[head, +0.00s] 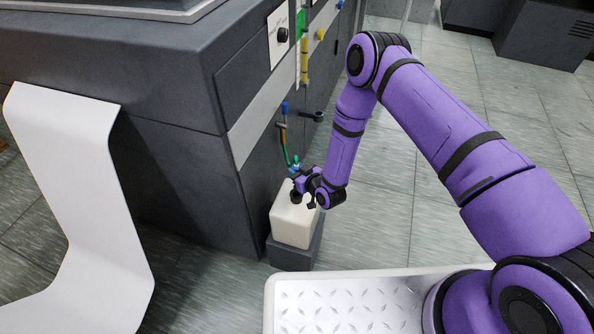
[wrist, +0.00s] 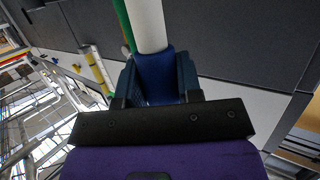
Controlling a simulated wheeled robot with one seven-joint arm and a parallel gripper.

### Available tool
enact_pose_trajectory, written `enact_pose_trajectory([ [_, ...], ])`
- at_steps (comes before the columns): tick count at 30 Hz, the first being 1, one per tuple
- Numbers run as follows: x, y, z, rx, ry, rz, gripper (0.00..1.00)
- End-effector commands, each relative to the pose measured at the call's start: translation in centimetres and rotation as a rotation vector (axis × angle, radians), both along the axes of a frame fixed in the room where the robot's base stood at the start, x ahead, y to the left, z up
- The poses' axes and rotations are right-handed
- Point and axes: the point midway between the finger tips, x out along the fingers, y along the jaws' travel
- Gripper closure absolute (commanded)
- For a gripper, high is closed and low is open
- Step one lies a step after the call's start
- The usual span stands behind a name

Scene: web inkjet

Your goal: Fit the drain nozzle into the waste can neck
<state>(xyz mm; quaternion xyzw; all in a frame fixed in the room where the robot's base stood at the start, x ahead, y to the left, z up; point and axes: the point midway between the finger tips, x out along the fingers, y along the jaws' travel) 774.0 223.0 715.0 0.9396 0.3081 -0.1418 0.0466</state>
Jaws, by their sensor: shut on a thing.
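The waste can (head: 292,228) is a cream, box-shaped can beside the dark machine. My gripper (head: 297,183) is just above its top. In the wrist view, my gripper (wrist: 157,82) is shut on the blue drain nozzle (wrist: 155,70), with a jaw at each side. A white tube (wrist: 149,25) runs up from the nozzle. In the head view, a green hose (head: 285,148) comes down from the machine to the gripper. The can neck is mostly hidden by the gripper or too small to make out. I cannot tell whether the nozzle touches it.
The can stands on a dark block (head: 292,256) close against the machine (head: 182,185). Valves and a yellow tube (head: 304,62) stick out from the machine's front. A white curved panel (head: 75,200) stands at left. The tiled floor (head: 395,215) to the right is clear.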

Motion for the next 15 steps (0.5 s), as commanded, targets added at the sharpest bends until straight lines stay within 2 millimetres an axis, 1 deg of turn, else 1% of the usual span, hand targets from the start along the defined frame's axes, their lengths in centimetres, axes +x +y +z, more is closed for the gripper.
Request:
enact_pose_trajectory([
  [5, 0.0, 0.0, -0.9, -0.001, 0.001, 0.000, 0.92],
  [15, 0.0, 0.0, -3.7, 0.000, 0.000, 0.000, 0.92],
])
